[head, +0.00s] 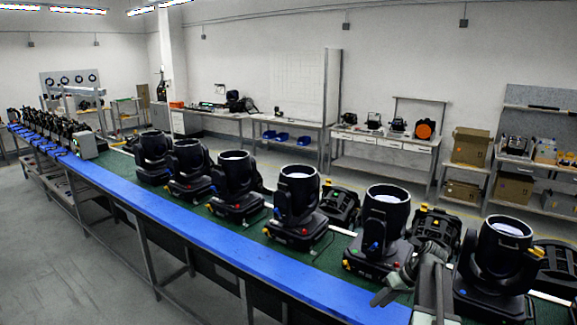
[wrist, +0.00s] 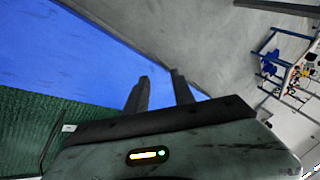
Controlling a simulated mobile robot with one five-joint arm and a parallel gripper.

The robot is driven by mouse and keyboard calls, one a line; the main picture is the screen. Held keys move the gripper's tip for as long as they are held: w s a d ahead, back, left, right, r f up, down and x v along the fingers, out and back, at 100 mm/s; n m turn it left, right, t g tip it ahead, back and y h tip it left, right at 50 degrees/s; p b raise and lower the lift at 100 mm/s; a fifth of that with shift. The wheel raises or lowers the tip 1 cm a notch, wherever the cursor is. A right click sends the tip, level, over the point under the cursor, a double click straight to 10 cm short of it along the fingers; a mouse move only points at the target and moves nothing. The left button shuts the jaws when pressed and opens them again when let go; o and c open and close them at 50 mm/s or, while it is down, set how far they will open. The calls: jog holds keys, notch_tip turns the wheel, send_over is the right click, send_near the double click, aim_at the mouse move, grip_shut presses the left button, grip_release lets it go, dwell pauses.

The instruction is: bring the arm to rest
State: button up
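My gripper (head: 383,296) is at the lower right of the head view, over the edge of the long bench. My grey arm comes up beside it from the bottom edge. In the wrist view the two dark fingers of my gripper (wrist: 160,78) stand apart with nothing between them. The blue strip and the grey floor show beyond them.
Black par cans (head: 386,218) stand in a row on the bench's green mat, with another par can (head: 497,262) just right of my arm. Grey floor (head: 60,245) lies open at left.

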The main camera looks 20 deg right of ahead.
jog(key=s+a+f+g+h+b, duration=0.1)
jog(key=a+f, duration=0.3)
jog(key=a, duration=0.7)
jog(key=s+a+f+g+h+b, duration=0.1)
jog(key=a+f+h+b, duration=0.1)
jog(key=a, duration=0.9)
jog(key=s+a+f+g+h+b, duration=0.1)
jog(key=a+f+b, duration=0.3)
jog(key=a, duration=0.7)
jog(key=shift+s+a+f+h, duration=0.2)
jog(key=shift+s+f+h, duration=0.3)
jog(key=shift+f, duration=0.3)
